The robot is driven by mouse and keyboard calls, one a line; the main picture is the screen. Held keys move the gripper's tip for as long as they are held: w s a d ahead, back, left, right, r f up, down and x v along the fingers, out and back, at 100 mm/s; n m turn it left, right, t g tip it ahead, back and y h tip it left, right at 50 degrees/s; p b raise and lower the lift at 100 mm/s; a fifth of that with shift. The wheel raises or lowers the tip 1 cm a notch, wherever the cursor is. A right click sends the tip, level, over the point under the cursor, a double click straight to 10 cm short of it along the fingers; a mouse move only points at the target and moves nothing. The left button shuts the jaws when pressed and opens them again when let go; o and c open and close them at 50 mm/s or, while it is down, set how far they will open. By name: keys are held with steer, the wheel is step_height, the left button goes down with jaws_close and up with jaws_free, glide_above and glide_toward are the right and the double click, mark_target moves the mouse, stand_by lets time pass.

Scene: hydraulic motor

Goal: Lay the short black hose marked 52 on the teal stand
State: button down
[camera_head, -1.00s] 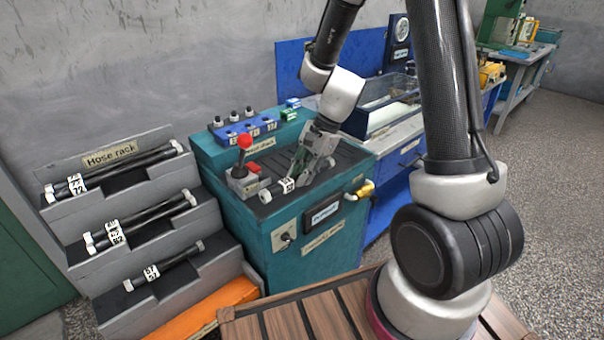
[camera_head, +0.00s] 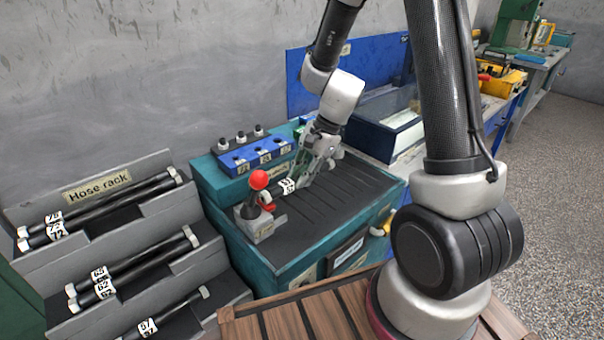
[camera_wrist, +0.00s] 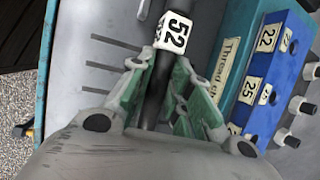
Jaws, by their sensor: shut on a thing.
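The short black hose (camera_wrist: 155,92) with the white label 52 lies lengthwise between the fingers of my gripper (camera_wrist: 160,75) in the wrist view. My gripper is shut on it, with the label just beyond the fingertips. In the head view my gripper (camera_head: 310,168) holds the hose (camera_head: 287,187) over the rear part of the teal stand (camera_head: 262,272), behind the red-knobbed lever. The stand has a dark grooved top. I cannot tell whether the hose touches that top. Its far end is partly hidden by my gripper.
A lever with a red ball (camera_head: 259,180) stands on the stand's left part. A blue numbered block (camera_head: 256,157) with several fittings runs along its back. The stepped hose rack (camera_head: 117,215) with several hoses is at left. The stand's front grooved area is clear.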

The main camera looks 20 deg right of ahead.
steer(key=shift+f, duration=2.5)
steer(key=shift+f, duration=0.4)
steer(key=c, duration=1.2)
jaws_free()
steer(key=shift+c, duration=0.2)
steer(key=v, duration=1.2)
steer(key=shift+s+f, duration=0.1)
